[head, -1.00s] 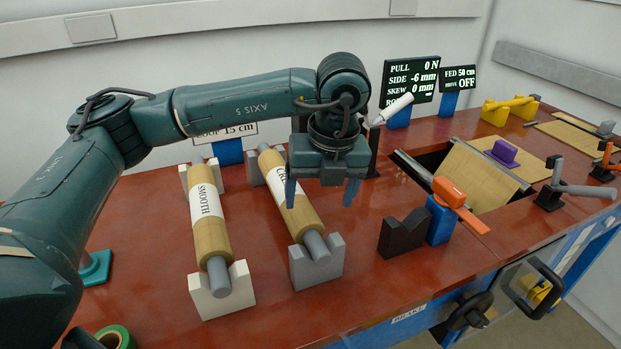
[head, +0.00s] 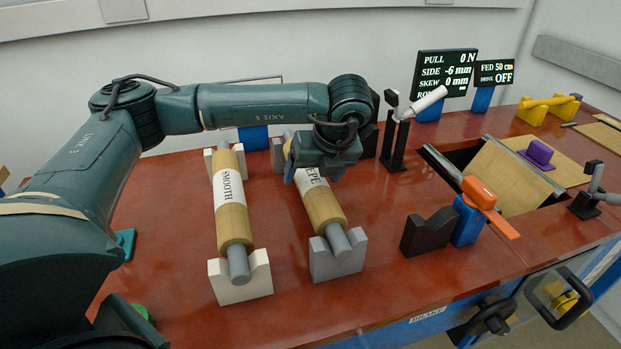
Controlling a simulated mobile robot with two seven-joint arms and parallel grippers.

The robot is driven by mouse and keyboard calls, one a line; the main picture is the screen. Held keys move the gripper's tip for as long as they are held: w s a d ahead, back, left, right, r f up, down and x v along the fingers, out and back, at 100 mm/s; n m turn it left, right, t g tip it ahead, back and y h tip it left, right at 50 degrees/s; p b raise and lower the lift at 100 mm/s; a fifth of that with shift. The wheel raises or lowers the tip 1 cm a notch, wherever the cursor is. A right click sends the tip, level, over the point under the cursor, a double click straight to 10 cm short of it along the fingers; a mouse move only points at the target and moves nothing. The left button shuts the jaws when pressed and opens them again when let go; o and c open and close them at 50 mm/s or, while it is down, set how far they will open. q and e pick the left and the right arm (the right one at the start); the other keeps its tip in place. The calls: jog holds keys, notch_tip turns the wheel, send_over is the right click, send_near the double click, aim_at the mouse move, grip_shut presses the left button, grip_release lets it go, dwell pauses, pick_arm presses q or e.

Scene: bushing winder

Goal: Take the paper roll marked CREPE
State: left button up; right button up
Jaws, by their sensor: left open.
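The paper roll marked CREPE (head: 324,207) lies on a grey core between two grey V-shaped stands (head: 337,259). My right gripper is not in view.
A second roll marked SMOOTH (head: 232,219) lies on white stands (head: 241,279) just to the left. A black V-shaped stand (head: 427,232), a blue block with an orange lever (head: 488,205) and a black post with a white handle (head: 396,139) stand to the right.

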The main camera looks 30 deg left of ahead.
aim_at(314, 174)
pick_arm(q)
jog(key=shift+x, duration=1.55)
jog(key=shift+w, duration=0.1)
jog(key=shift+c, duration=0.3)
jog(key=shift+r, duration=0.15)
jog(key=c, duration=1.5)
jog(key=shift+o, duration=0.2)
jog(key=shift+w+r, duration=0.1)
